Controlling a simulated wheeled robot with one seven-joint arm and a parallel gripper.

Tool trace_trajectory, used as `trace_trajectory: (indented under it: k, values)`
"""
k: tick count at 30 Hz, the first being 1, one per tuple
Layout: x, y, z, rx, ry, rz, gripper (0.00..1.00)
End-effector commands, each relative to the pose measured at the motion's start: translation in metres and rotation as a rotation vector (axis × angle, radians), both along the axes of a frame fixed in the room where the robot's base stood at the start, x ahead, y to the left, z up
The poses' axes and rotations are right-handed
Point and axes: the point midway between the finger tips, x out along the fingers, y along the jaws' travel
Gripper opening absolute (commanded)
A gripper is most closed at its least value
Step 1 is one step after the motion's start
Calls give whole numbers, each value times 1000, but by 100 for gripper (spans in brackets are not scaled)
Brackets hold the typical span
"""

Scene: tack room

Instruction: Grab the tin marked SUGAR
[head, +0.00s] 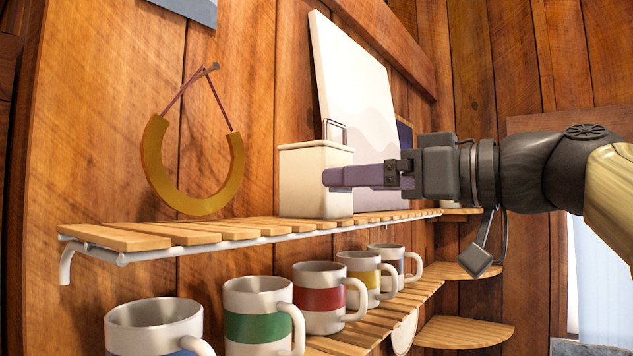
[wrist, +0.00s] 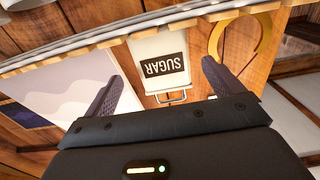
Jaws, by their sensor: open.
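The SUGAR tin (head: 303,181) is a cream, box-shaped tin with a wire clasp on its top. It stands upright on the upper slatted shelf in the head view. In the wrist view the tin (wrist: 160,52) appears upside down, its dark label reading SUGAR between my two fingers. My gripper (head: 335,178) reaches in from the right in the head view, its fingertips overlapping the tin's right side. In the wrist view my gripper (wrist: 160,80) is open, with a finger on either side of the tin. I cannot tell whether either finger touches it.
The upper shelf (head: 120,237) has free room left of the tin. A gold horseshoe (head: 158,180) hangs on the wall there. A pale picture panel (head: 350,90) leans behind. Several striped mugs (head: 257,315) stand on the lower shelf. Corner shelves (head: 465,331) are at the right.

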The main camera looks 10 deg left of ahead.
Motion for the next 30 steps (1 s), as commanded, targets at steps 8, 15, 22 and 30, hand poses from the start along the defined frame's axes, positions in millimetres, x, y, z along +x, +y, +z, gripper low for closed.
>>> trace_trajectory:
  k: [8,15,22,30]
  values:
    - [10,24,0,-1,0,0,93]
    - [10,24,0,0,0,0,93]
    - [13,39,6,0,3,2,93]
    - [24,69,6,0,2,2,93]
